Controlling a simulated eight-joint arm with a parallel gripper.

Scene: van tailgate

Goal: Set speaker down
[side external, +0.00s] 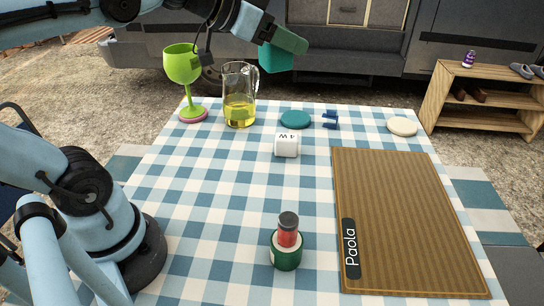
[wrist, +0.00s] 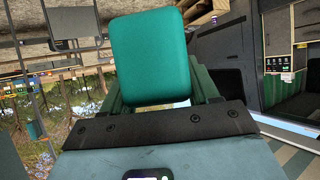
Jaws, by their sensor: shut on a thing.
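The speaker is a teal, rounded block (wrist: 150,58). In the wrist view it stands between my gripper's fingers, large and close. My gripper (side external: 287,43) is shut on it. In the side view, the speaker (side external: 272,60) shows partly below the gripper, the rest hidden behind the fingers. It is held in the air, clear above the far part of the table. The table has a blue and white checked cloth (side external: 215,215). A teal round coaster (side external: 295,119) lies on the cloth below, apart from the speaker.
A green goblet (side external: 182,64) on a pink coaster (side external: 193,115) and a glass pitcher (side external: 239,95) stand back left. A white block (side external: 286,145), dark blue piece (side external: 330,120), cream disc (side external: 402,126), brown "Paola" mat (side external: 400,220) and red shaker in green holder (side external: 286,252) lie around. Front left cloth is clear.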

